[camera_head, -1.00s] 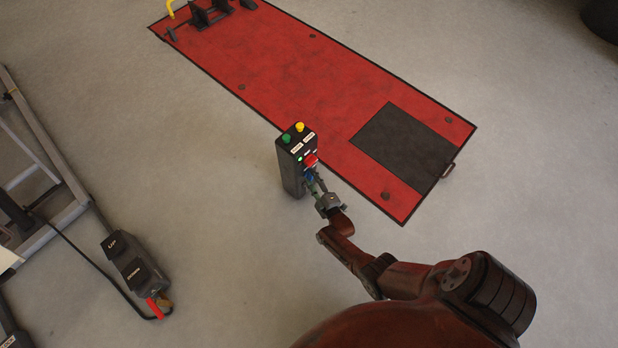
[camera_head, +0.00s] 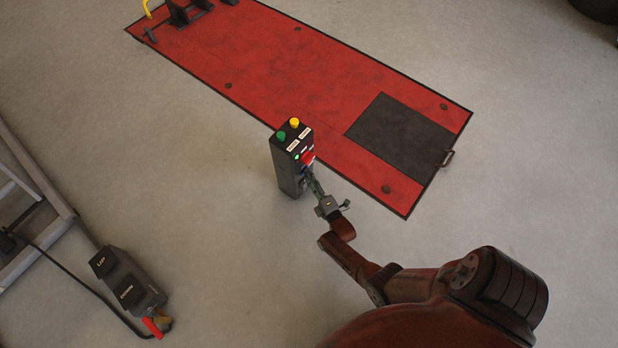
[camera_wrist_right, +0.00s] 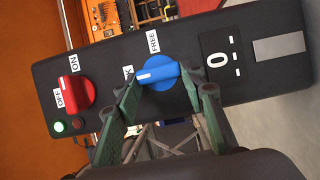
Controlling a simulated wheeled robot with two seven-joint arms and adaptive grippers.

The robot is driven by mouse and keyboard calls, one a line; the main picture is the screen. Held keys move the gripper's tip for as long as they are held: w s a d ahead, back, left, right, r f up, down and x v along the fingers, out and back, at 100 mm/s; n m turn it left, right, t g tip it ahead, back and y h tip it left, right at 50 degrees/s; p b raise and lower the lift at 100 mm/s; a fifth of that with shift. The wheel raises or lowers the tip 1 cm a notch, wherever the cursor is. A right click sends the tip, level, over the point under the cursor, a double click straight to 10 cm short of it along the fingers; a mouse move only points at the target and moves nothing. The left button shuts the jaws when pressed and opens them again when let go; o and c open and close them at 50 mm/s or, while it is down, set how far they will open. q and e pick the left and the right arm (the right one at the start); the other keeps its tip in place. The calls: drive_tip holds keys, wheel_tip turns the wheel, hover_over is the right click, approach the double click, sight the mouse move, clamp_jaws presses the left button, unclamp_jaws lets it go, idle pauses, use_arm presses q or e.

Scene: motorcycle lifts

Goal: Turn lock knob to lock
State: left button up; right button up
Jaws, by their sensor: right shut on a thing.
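The blue lock knob (camera_wrist_right: 158,73) is on the front of a dark control box (camera_wrist_right: 200,45), which also shows in the head view (camera_head: 287,172). Its white mark points left, toward a partly hidden label ending in "K". The "FREE" label (camera_wrist_right: 153,41) is above the knob in the wrist view. My right gripper (camera_wrist_right: 160,88) is shut on the knob, with one green finger on each side. In the head view my right gripper (camera_head: 312,183) reaches the box's front and mostly hides the knob. My left gripper is not in view.
A red knob (camera_wrist_right: 75,93) with OFF and ON labels and a lit green lamp (camera_wrist_right: 58,127) share the box face. Green (camera_head: 281,136) and yellow (camera_head: 294,122) buttons top the box. A red lift platform (camera_head: 300,65) lies behind. A black UP/DOWN pedal (camera_head: 126,280) is lower left.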

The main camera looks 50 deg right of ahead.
drive_tip(key=o, duration=1.2)
drive_tip(key=shift+c, duration=0.2)
drive_tip(key=v, duration=0.7)
drive_tip(key=shift+s, duration=0.2)
drive_tip(key=shift+a, duration=0.1)
